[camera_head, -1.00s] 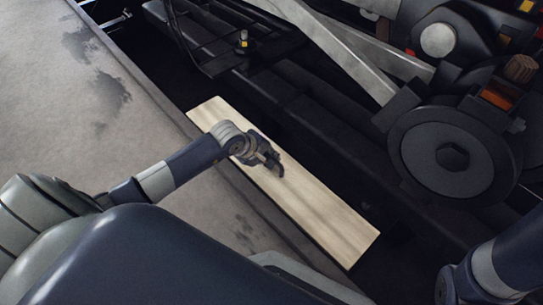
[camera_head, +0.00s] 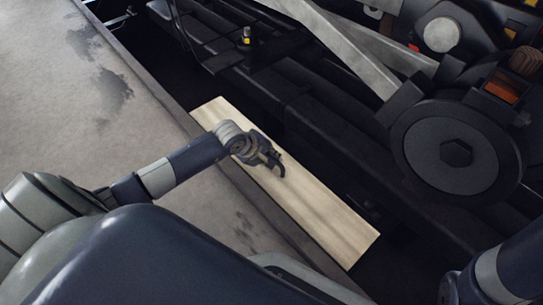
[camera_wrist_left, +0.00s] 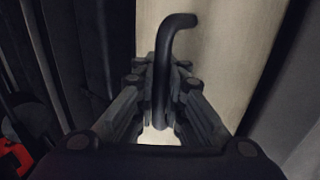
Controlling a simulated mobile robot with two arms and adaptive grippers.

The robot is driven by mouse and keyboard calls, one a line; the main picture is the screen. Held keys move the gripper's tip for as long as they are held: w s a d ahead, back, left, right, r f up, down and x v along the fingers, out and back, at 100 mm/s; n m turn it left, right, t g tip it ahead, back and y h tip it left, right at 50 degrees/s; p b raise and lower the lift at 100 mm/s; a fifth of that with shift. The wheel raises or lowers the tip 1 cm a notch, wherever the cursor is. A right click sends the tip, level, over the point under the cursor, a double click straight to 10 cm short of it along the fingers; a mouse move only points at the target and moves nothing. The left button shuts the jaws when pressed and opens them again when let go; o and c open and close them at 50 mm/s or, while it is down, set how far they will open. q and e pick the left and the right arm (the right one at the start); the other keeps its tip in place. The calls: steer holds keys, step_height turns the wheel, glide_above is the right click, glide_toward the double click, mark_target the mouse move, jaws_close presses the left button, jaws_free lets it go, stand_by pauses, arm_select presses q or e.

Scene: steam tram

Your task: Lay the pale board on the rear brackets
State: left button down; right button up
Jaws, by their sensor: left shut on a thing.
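The pale board (camera_head: 320,215) is a long wooden plank, slanting from upper left to lower right over the dark gap beside the grey platform edge. My left gripper (camera_head: 273,163) is above the board's middle. In the left wrist view, the gripper (camera_wrist_left: 163,105) is shut on a dark bent bar (camera_wrist_left: 163,60), which looks like the board's handle, with the pale board (camera_wrist_left: 225,60) behind it. I cannot make out the rear brackets; whether the board touches any support is hidden. Only part of my right arm shows at lower right; its gripper is out of view.
A grey platform (camera_head: 60,110) lies on the left. Dark machine frame beams (camera_head: 290,100) run along the board's right side. A large dark round wheel or hub (camera_head: 420,150) and pale metal rods (camera_head: 350,55) stand at upper right. A small yellow-marked fitting (camera_head: 246,37) sits on the frame.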

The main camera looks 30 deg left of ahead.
arm_select(q)
steer(key=shift+w+f, duration=0.1)
steer(key=shift+w, duration=0.05)
stand_by(0.3)
steer(key=c, duration=1.6)
jaws_free()
steer(key=shift+f, duration=0.1)
steer(key=shift+s+f, duration=0.15)
steer(key=shift+s, duration=0.1)
steer(key=v, duration=1.2)
steer(key=shift+w, duration=0.1)
